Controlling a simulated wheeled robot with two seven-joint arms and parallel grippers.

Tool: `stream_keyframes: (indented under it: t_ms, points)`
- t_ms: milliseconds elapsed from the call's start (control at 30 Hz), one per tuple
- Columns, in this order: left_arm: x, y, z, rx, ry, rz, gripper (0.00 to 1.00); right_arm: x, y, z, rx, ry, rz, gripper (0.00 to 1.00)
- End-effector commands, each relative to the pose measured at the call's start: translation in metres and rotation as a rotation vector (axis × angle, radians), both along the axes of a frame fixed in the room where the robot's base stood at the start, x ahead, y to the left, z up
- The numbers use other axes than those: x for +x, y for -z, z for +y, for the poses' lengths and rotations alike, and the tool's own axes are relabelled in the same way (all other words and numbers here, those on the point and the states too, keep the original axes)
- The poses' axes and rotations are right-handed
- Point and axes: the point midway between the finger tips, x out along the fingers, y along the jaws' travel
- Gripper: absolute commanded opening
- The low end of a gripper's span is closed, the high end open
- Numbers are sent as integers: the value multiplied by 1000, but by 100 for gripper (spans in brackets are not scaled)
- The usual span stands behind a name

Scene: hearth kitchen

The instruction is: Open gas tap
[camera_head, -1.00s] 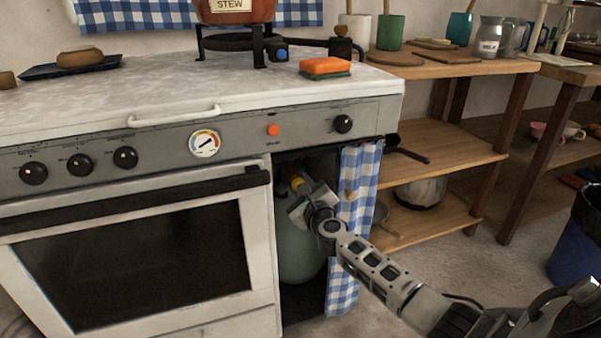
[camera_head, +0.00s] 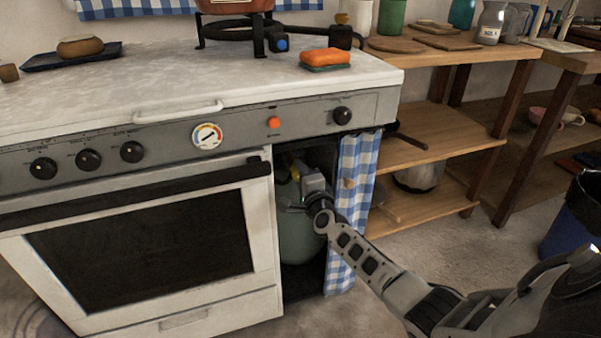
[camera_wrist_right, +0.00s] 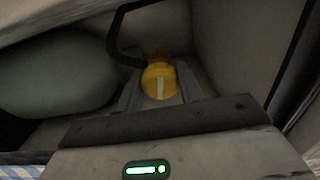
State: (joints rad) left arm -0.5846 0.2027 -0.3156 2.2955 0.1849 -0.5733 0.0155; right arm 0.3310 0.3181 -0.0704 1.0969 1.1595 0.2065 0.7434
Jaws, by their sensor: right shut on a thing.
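The gas tap is a round yellow knob with a pale bar across it (camera_wrist_right: 159,81). In the right wrist view it sits between my fingertips, on top of the fitting beside the grey-green gas bottle (camera_wrist_right: 55,75). The bottle also shows in the head view (camera_head: 300,236), standing in the cupboard opening right of the oven. My right gripper (camera_head: 296,186) reaches into this opening and is shut on the tap. In the head view the gripper hides most of the tap. My left gripper is not in view.
A blue checked curtain (camera_head: 355,200) hangs at the opening's right edge, close beside my right arm. The oven door (camera_head: 262,235) is on the left. A wooden shelf unit (camera_head: 450,140) stands to the right. A dark hose (camera_wrist_right: 118,30) curves near the tap.

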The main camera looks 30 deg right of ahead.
Motion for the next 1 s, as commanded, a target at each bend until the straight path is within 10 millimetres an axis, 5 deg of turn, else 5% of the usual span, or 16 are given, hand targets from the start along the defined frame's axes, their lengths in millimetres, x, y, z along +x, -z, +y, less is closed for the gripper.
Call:
stream_keyframes:
  t_ms: [400, 1000]
  points:
    - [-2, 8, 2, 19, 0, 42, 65, 0, 1, 2, -219, -4, 56, 14]
    - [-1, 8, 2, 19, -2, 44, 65, 0, 2, 2, -266, -5, 66, 14]
